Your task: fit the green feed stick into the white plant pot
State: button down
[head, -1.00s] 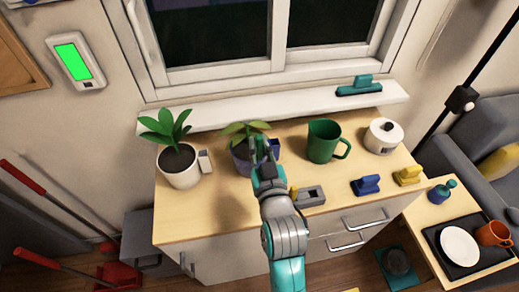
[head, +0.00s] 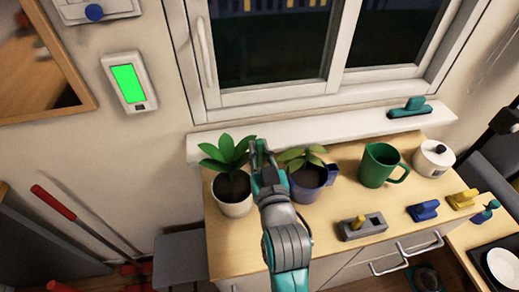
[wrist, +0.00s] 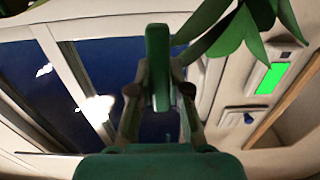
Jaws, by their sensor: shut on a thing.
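The white plant pot (head: 233,209) stands upright at the left end of the wooden cabinet top, with dark soil and a leafy green plant. My gripper (head: 262,150) is above and just right of this pot, by the plant's leaves. In the wrist view, my gripper (wrist: 159,95) is shut on the green feed stick (wrist: 158,50), which points out beyond the fingertips. The plant's leaves (wrist: 240,30) are close on the right in that view. The stick's far end is apart from the soil as far as I can tell. The pot itself is not visible in the wrist view.
A purple-blue pot (head: 308,193) with a plant stands just right of my gripper. A green mug (head: 378,167), a white lidded jar (head: 434,160) and a grey block (head: 362,228) with a yellow piece are further right. The window sill (head: 330,128) runs behind.

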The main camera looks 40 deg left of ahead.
aim_at(260, 165)
jog(key=shift+f, duration=2.9)
jog(key=shift+f, duration=2.5)
jog(key=c, duration=1)
grip_release()
jog(key=shift+c, duration=0.2)
jog(key=shift+d, duration=0.15)
jog(key=v, duration=1.1)
jog(key=shift+s+d, duration=0.3)
